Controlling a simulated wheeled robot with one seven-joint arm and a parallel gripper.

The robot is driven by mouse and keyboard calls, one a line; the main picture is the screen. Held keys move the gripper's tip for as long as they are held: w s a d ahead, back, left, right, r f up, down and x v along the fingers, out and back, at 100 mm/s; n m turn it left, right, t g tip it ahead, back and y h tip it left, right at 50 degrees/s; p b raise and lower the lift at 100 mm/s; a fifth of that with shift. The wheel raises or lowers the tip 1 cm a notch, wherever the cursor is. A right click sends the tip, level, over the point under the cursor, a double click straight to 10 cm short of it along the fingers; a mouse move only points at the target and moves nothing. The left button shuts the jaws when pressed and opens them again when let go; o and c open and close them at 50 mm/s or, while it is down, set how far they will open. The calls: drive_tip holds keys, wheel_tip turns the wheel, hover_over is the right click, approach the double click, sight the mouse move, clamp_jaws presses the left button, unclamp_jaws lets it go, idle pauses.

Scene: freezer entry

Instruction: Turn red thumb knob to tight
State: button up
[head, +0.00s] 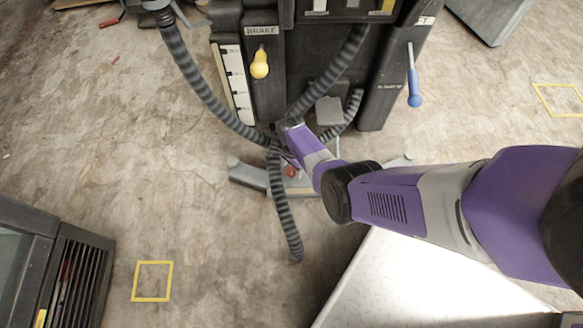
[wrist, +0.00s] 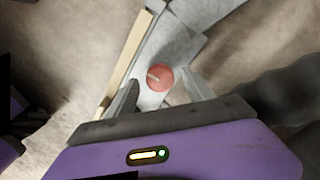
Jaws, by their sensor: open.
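The red thumb knob (wrist: 159,78) is a round red disc with a pale mark on its face, set on a grey metal part. In the wrist view it shows between the two fingertips of my gripper (wrist: 163,86). My gripper is open, with one finger to each side of the knob. I cannot tell whether either finger touches it. In the head view a small part of the red knob (head: 291,171) shows low behind my arm, on the grey foot of the stand; my fingers are hard to make out there.
A dark machine (head: 265,85) stands behind, with a yellow-knobbed brake lever (head: 260,64) and a blue-handled lever (head: 414,88). Ribbed hoses (head: 200,80) hang close around my wrist. A dark cabinet (head: 80,270) is at lower left. Open floor lies on the left.

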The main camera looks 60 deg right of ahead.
sight(291, 170)
wheel_tip(291, 170, up, 7)
drive_tip(key=p, duration=0.4)
drive_tip(key=shift+r+p, duration=0.2)
drive_tip(key=shift+p, duration=0.15)
